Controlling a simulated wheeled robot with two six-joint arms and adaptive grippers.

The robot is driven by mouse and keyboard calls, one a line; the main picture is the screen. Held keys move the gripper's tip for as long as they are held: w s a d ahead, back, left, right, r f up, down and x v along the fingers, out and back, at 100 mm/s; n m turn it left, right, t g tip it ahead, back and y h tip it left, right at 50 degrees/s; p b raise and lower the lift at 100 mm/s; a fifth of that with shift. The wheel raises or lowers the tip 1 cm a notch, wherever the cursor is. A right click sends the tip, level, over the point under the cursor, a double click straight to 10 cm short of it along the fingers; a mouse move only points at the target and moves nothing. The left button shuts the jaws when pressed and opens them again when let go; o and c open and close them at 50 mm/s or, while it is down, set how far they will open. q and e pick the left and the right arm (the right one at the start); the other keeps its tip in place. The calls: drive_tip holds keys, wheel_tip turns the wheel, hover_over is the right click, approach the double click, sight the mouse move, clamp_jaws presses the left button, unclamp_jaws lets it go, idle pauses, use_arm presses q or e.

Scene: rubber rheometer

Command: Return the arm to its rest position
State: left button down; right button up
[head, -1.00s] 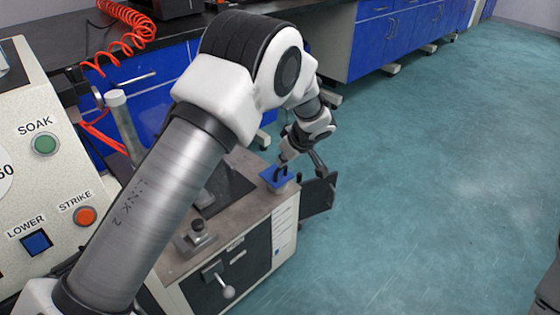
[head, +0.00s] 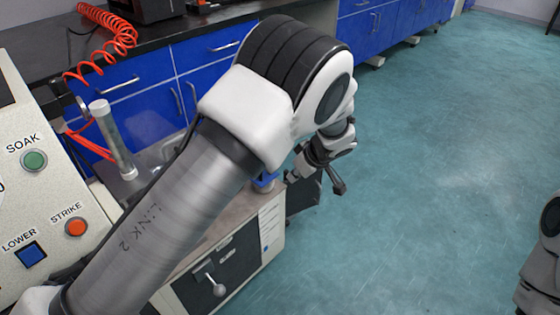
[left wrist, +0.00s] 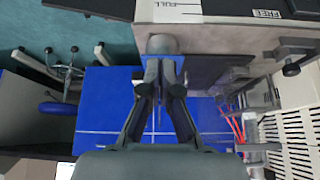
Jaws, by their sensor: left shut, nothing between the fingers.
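My left arm crosses the head view from the lower left. Behind the fingertips, a grey round piece on a blue block (left wrist: 163,43) shows at the machine's edge. In the head view my arm hides most of the machine's top, and only a bit of the blue block (head: 264,184) shows. My right gripper is not in view.
The control panel with SOAK, STRIKE and LOWER buttons (head: 76,227) stands at the left, close to my arm. A clear upright cylinder (head: 113,138) and a red coiled hose (head: 108,32) are behind it. Blue cabinets (head: 225,95) line the back. The teal floor (head: 440,150) at right is open.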

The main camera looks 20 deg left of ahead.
use_arm(q)
drive_tip(key=s+a+f+g+h, duration=0.1)
drive_tip(key=s+a+f+g, duration=0.15)
drive_tip(key=s+f, duration=0.65)
drive_tip(key=s+a+f+g+h, duration=0.1)
drive_tip(key=s+a+f+g, duration=0.15)
drive_tip(key=s+f, duration=0.65)
drive_tip(key=s+d+f+m+h, duration=0.1)
drive_tip(key=s+f+m+h, duration=0.15)
drive_tip(key=s, duration=0.85)
drive_tip(key=s+f+m+h, duration=0.2)
drive_tip(key=s+m, duration=0.1)
drive_tip(key=s, duration=0.8)
drive_tip(key=w+r+m+t+p, duration=0.1)
drive_tip(key=w+r+m+p, duration=0.1)
drive_tip(key=r+p, duration=1.2)
drive_tip(key=w+r+m+t+p, duration=0.1)
drive_tip(key=r+m+p, duration=0.4)
drive_tip(key=r+p, duration=0.8)
drive_tip(key=shift+w+a+r+t+y+p, duration=0.35)
drive_tip(key=shift+a+r+t+y, duration=0.1)
drive_tip(key=shift+r, duration=0.6)
